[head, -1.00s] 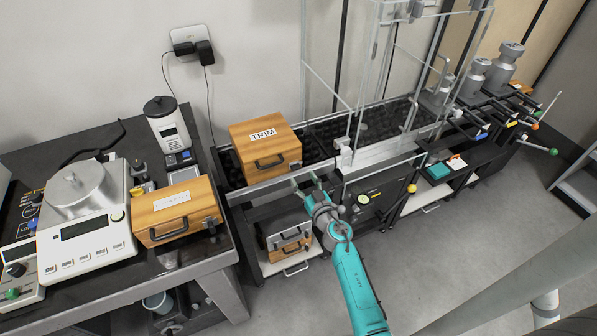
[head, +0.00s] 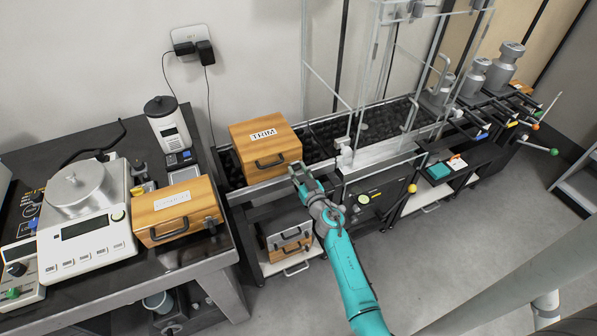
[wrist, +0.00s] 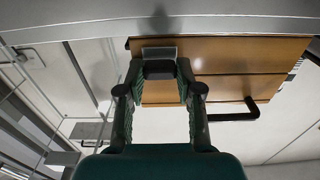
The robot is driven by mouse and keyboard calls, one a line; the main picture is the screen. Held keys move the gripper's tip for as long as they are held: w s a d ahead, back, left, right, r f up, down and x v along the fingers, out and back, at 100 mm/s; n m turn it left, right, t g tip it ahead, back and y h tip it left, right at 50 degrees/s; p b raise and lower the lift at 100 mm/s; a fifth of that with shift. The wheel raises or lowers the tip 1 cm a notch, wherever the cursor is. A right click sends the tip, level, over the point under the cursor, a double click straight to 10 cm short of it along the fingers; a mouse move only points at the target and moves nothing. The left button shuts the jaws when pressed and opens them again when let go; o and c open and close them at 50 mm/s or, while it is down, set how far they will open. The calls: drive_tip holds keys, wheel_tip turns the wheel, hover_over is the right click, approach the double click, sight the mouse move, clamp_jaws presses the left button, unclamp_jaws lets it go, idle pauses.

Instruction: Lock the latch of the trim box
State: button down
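The trim box (head: 250,163) is a wooden box with a white TRIM label and a dark front handle (head: 270,161). It sits at the left end of the dark rack shelf, lid down. In the wrist view the box (wrist: 228,60) shows its wooden face and the handle (wrist: 238,113). The latch (wrist: 158,68), a grey and black block, lies between my fingertips. My gripper (head: 303,178) is at the box's front right corner. Its fingers (wrist: 160,85) stand apart, one on each side of the latch. I cannot tell whether they touch it. The latch is not clear in the head view.
A second wooden box (head: 165,220) stands on the left table near the balance (head: 85,215). A glass frame (head: 375,90) rises right of the trim box. A metal rail (head: 265,188) runs along the shelf front.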

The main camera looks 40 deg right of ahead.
drive_tip(key=shift+n, duration=0.4)
drive_tip(key=n, duration=1.7)
idle(0.6)
drive_tip(key=c, duration=0.8)
unclamp_jaws()
drive_tip(key=shift+o, duration=0.2)
drive_tip(key=shift+s, duration=0.15)
